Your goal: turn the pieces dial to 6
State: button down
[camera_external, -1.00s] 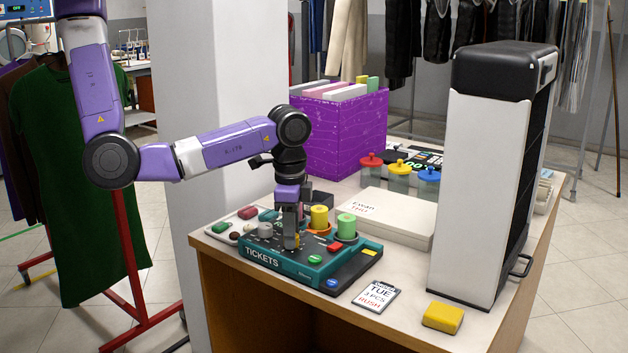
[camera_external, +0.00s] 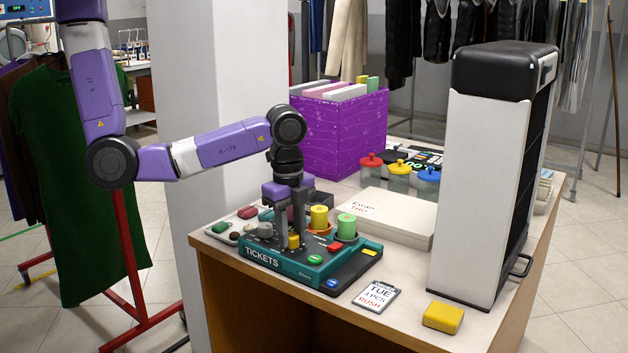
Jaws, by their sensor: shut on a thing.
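The teal and dark ticket machine (camera_external: 300,277) marked TICKETS stands on the counter. A yellow dial (camera_external: 293,242) sits on its top panel, left of a red button. My gripper (camera_external: 292,238) points straight down over the panel. Its two fingers stand on either side of the yellow dial and are shut on it. A grey knob (camera_external: 265,230) sits to the left of the gripper. The dial's markings and the number it points to are too small to read.
Yellow (camera_external: 319,217) and green (camera_external: 346,227) cylinders stand close right of my gripper. A ticket card (camera_external: 376,295) reading TUE, 3 PCS, RUSH lies in front, near a yellow block (camera_external: 443,317). A tall white and black unit (camera_external: 492,180) stands at right.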

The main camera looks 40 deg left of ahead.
aim_at(290, 236)
dwell(0.5)
jog(key=c, duration=1)
grip_release()
jog(key=shift+c, duration=0.2)
jog(key=shift+s+r, duration=0.15)
jog(key=shift+r, duration=3.75)
